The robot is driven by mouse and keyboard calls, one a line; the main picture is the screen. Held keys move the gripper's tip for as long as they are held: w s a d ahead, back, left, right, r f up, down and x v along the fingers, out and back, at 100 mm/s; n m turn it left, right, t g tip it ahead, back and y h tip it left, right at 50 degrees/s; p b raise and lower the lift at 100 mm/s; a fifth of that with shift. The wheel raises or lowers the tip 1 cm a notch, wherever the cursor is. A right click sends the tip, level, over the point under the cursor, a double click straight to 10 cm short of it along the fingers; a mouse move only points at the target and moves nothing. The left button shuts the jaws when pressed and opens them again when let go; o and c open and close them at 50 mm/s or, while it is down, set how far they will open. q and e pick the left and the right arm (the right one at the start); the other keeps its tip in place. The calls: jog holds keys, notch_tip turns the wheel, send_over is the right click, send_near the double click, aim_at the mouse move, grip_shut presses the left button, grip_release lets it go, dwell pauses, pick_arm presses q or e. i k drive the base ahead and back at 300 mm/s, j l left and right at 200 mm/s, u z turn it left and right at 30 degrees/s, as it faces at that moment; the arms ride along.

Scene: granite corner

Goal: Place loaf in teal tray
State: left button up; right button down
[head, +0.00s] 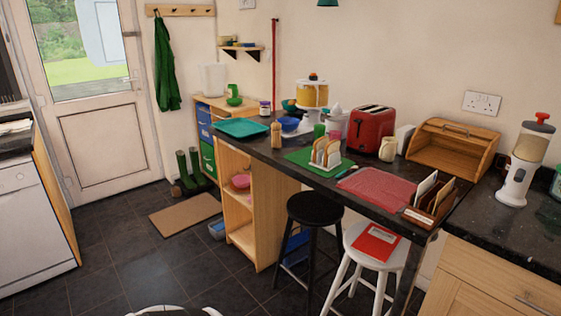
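The teal tray (241,128) lies flat at the far left end of the dark worktop and looks empty. I cannot make out a whole loaf in the head view. Pale bread-like slices (327,152) stand upright in a rack on a green mat (319,163) near the middle of the worktop. A wooden bread bin (453,148) stands against the wall at the right; I cannot tell whether anything is inside it. Neither of my grippers is in view.
A red toaster (371,131), a cream jug (388,149) and a wooden pepper mill (276,135) stand on the worktop. A red mat (376,187) and a letter rack (430,204) lie nearer. A black stool (315,209) and a white stool (364,262) stand in front.

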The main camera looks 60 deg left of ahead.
aim_at(242, 133)
jog(key=j+u, duration=0.15)
jog(key=j, duration=0.5)
jog(key=j+u, duration=0.2)
jog(key=j, duration=0.4)
jog(key=i+j+u, duration=0.15)
jog(key=j, duration=0.5)
